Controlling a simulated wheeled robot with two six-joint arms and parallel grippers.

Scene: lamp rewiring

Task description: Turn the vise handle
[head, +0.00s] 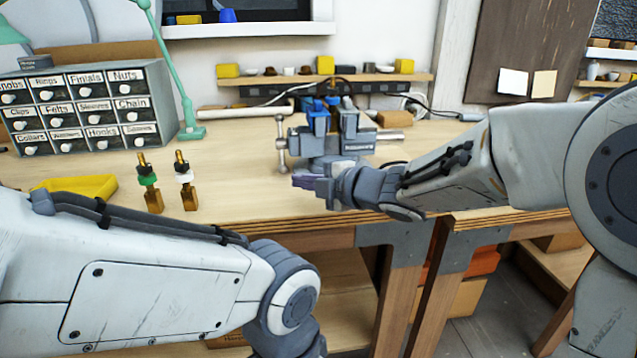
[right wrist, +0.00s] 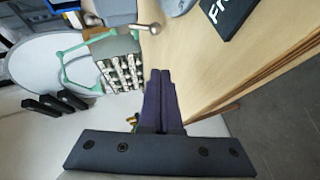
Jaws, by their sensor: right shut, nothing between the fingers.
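The grey vise (head: 345,143) with blue jaw parts stands on the workbench near its front edge. Its handle (head: 281,142) is an upright metal bar with a ball at each end, on the vise's left side. In the right wrist view a ball-ended part of the handle (right wrist: 152,28) shows beyond and above the fingertips. My right gripper (head: 300,181) is shut and empty, just below and right of the handle's lower end, apparently apart from it. Its dark purple fingers (right wrist: 160,78) lie together in the right wrist view. My left arm is at lower left; its gripper is out of frame.
A labelled drawer cabinet (head: 88,108), a green lamp arm (head: 178,75), two brass lamp sockets (head: 188,190) and a yellow tray (head: 75,187) stand left of the vise. A shelf (head: 300,78) with small items runs behind. Bare bench (head: 235,165) lies between sockets and vise.

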